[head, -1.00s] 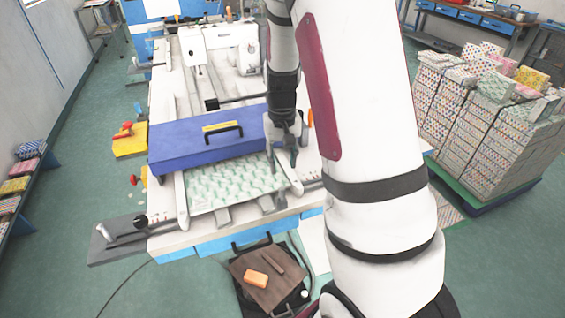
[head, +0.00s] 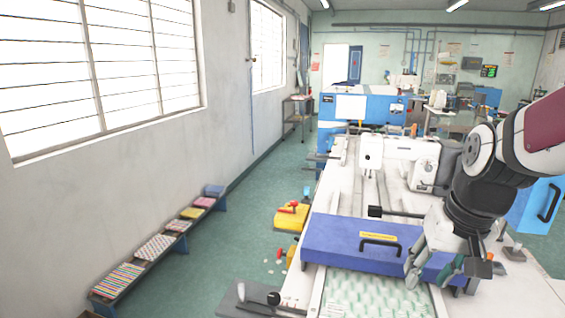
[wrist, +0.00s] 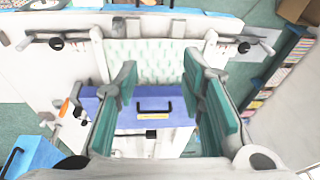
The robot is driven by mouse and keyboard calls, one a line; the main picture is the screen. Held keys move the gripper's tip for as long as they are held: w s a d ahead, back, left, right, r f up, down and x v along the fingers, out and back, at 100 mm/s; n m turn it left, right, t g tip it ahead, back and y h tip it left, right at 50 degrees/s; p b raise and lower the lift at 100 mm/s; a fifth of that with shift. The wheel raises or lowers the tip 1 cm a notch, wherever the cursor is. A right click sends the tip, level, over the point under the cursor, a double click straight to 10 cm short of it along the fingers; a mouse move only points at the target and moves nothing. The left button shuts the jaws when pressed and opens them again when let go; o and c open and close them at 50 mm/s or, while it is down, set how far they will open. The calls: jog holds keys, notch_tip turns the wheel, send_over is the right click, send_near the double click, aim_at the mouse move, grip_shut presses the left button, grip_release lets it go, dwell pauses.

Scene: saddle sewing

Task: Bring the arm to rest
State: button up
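My gripper (head: 446,268) is in the lower right of the head view, over the sewing table and in front of the blue cover's right part. Its two fingers point down and stand apart. In the wrist view my gripper (wrist: 160,78) is also open, with green finger pads and nothing between them. The blue cover with a black handle (head: 350,243) lies across the machine bed; it also shows in the wrist view (wrist: 180,122). A green-and-white patterned sheet (head: 375,298) lies in front of it and shows beyond the fingers in the wrist view (wrist: 152,58).
The white sewing head (head: 395,155) stands behind the cover. A low shelf with patterned stacks (head: 155,246) runs along the left wall. A yellow object with red parts (head: 290,217) is on the floor left of the table. The green floor at left is mostly clear.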

jog(key=s+a+r+n+t, duration=0.1)
jog(key=s+a+r, duration=0.2)
jog(key=s, duration=0.3)
jog(key=s+a+r+n+t, duration=0.1)
jog(key=s+a+r, duration=0.2)
jog(key=s, duration=0.3)
jog(key=shift+r+t, duration=0.35)
jog(key=shift+t, duration=0.05)
jog(key=shift+s, duration=0.1)
